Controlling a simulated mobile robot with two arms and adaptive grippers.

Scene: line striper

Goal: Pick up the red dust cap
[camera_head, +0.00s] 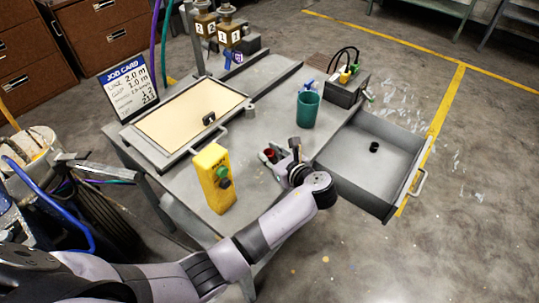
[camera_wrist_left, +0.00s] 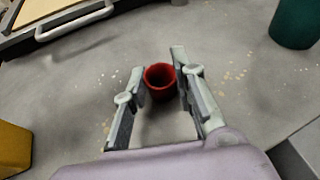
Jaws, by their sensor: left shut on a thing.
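The red dust cap (camera_head: 269,155) is a small, hollow, round red cup over the grey table top, left of the open drawer. In the left wrist view the cap (camera_wrist_left: 160,84) stands upright, open end up, between the fingertips. My left gripper (camera_head: 281,157) comes down over the table and is shut on the cap, one finger on each side; its fingers also show in the left wrist view (camera_wrist_left: 160,72). I cannot tell whether the cap touches the table. My right gripper is not in view.
A teal cup (camera_head: 308,109) stands behind the gripper. A yellow box with a green button (camera_head: 214,178) stands to its left. A framed panel (camera_head: 195,117) lies behind. An open drawer (camera_head: 349,178) juts out right, holding a small black ring (camera_head: 374,147).

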